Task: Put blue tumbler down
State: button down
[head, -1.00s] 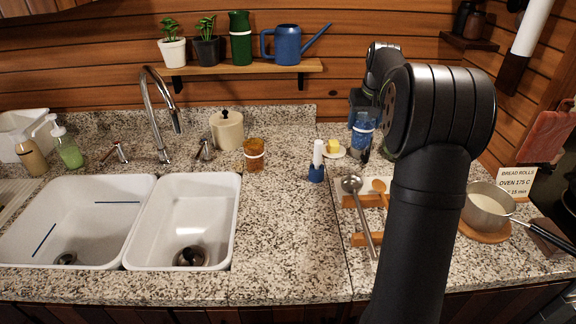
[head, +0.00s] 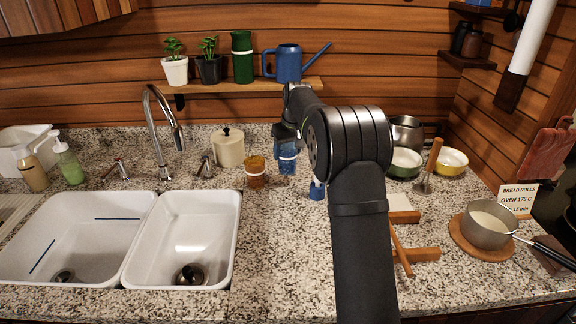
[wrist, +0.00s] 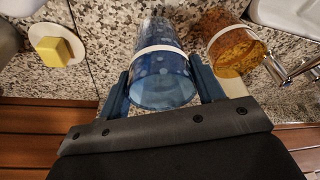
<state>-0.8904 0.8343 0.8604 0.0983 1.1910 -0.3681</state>
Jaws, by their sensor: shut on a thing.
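The blue tumbler (head: 287,161), translucent with a white band, is held upright by my gripper (head: 288,139) above or on the rear counter. I cannot tell whether its base touches the granite. In the wrist view the blue tumbler (wrist: 161,72) sits between the two fingers of my gripper (wrist: 162,92), which are shut on its sides. An amber tumbler (head: 255,173) with a white band stands on the counter just left of it. The amber tumbler also shows close beside it in the wrist view (wrist: 236,52).
A cream lidded jar (head: 228,148) and the faucet (head: 160,130) stand left of the amber tumbler. The front counter (head: 275,240) is clear. A wall shelf (head: 215,87) hangs behind.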

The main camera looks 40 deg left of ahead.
aim_at(288, 161)
jog(key=shift+f, duration=2.25)
jog(key=shift+f, duration=0.1)
jog(key=shift+c, duration=1.9)
grip_release()
jog(key=shift+f, duration=0.15)
jog(key=v, duration=1.2)
